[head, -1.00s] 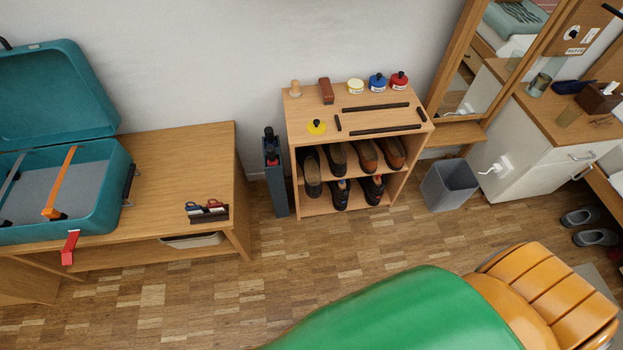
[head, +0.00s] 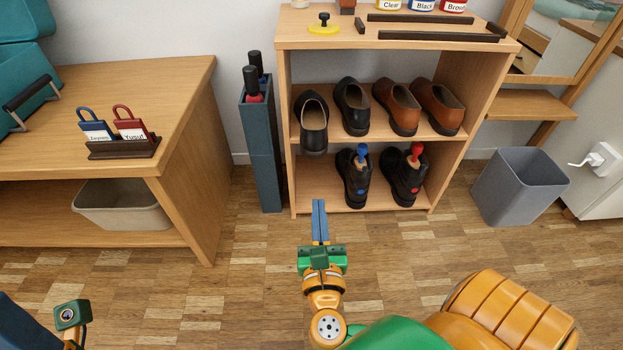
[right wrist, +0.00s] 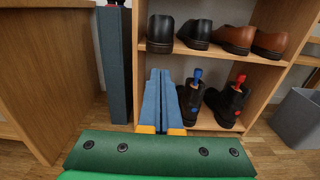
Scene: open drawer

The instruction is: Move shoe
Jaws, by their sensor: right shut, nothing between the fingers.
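A wooden shoe shelf (head: 286,120) stands against the wall. On its upper board are a dark shoe (head: 313,124) at the left end, slightly forward, another black shoe (head: 352,107), and a pair of brown shoes (head: 398,107). On the lower board are two black shoes (head: 354,180) with a blue and a red knob in them. My right gripper (head: 319,204) is shut and empty, in front of the lower board at its left. It also shows in the right wrist view (right wrist: 160,75), left of the lower shoes. Of my left arm, a part shows at bottom left; its fingers are not visible.
A narrow blue-grey holder (head: 261,150) stands left of the shelf. A wooden table (head: 190,90) with tags and a bin underneath is further left. A grey waste bin (head: 518,190) stands at right. The floor in front is clear.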

